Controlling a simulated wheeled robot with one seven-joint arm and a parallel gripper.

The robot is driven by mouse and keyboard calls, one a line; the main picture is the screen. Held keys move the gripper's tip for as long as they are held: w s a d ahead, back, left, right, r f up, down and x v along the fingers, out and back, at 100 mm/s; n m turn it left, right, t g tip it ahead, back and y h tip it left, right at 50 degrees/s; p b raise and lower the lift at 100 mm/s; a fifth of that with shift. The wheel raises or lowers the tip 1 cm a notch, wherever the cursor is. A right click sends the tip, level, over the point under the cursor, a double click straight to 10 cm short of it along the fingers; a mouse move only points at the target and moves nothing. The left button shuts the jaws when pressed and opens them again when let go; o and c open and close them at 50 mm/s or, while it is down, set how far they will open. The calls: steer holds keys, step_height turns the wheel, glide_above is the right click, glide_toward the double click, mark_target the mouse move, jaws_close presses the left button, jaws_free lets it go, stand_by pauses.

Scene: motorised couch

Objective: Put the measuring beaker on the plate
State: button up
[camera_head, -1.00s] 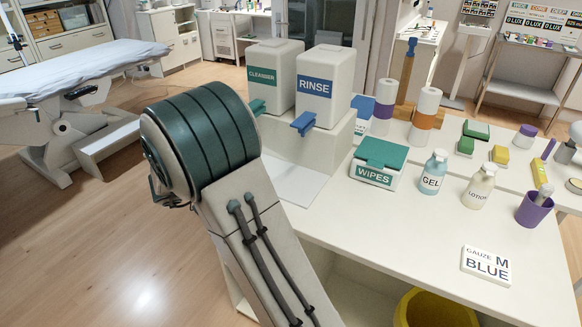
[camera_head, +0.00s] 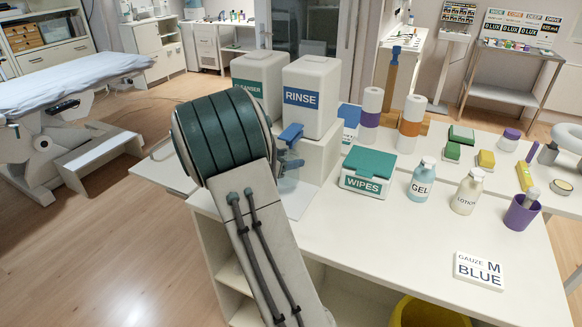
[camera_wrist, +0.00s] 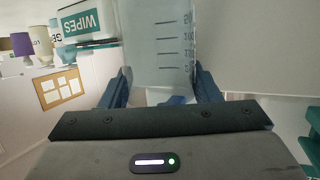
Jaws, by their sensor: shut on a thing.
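The measuring beaker (camera_wrist: 158,42) is clear with dark graduation marks and fills the top middle of the wrist view. My gripper (camera_wrist: 163,78) is shut on it, with a blue finger on each side. In the head view the beaker (camera_head: 289,166) shows as a translucent shape below the blue lever of the RINSE dispenser (camera_head: 311,98), partly hidden by my arm. A pale flat plate (camera_head: 301,199) lies in front of the dispenser stand, partly covered by my arm. I cannot tell whether the beaker touches it.
A CLEANSER dispenser (camera_head: 260,78) stands left of RINSE. The WIPES box (camera_head: 368,172), GEL bottle (camera_head: 422,179), LOTION bottle (camera_head: 467,191) and purple cup (camera_head: 522,212) stand to the right. A BLUE gauze label (camera_head: 479,270) lies near the front. The table between them is clear.

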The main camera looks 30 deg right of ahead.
steer(key=shift+d, duration=0.45)
steer(key=shift+w+d+f, duration=0.1)
steer(key=shift+d+f, duration=0.1)
steer(key=shift+f, duration=1.55)
steer(key=shift+f, duration=0.1)
steer(key=o, duration=0.8)
steer(key=shift+f, duration=0.1)
